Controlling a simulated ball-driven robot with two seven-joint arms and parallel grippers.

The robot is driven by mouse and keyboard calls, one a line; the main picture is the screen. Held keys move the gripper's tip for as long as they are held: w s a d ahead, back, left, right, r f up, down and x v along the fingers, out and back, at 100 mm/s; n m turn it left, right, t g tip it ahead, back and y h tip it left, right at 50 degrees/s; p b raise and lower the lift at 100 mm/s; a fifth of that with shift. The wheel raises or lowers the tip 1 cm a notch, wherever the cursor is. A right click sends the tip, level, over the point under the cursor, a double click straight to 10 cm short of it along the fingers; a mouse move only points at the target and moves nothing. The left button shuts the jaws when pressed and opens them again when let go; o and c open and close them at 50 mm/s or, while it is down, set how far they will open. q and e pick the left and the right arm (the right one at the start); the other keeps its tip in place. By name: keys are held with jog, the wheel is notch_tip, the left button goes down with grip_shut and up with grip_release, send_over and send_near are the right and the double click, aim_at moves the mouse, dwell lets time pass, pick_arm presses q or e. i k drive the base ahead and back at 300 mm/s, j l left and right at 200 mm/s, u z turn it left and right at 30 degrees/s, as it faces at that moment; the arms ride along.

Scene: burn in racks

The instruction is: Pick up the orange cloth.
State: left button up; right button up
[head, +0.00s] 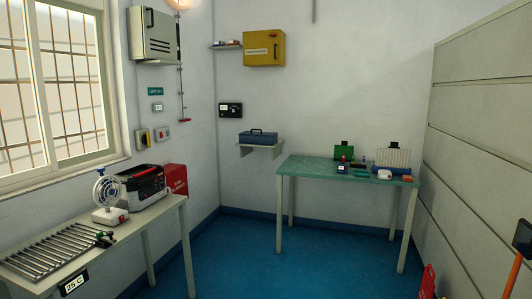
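A small orange item (408,178) lies near the right front corner of the teal-topped table (318,171), against the back wall. It may be the orange cloth, but it is too small here to be sure. Neither of my grippers is in view.
The teal table also holds a green open case (343,152), a pale ribbed rack (393,159) and small items. A left bench (130,222) carries a fan (108,190), a red-black machine (143,187) and metal rollers (50,249). The blue floor (270,262) between is clear.

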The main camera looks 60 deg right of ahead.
aim_at(407, 178)
jog(key=z, duration=2.9)
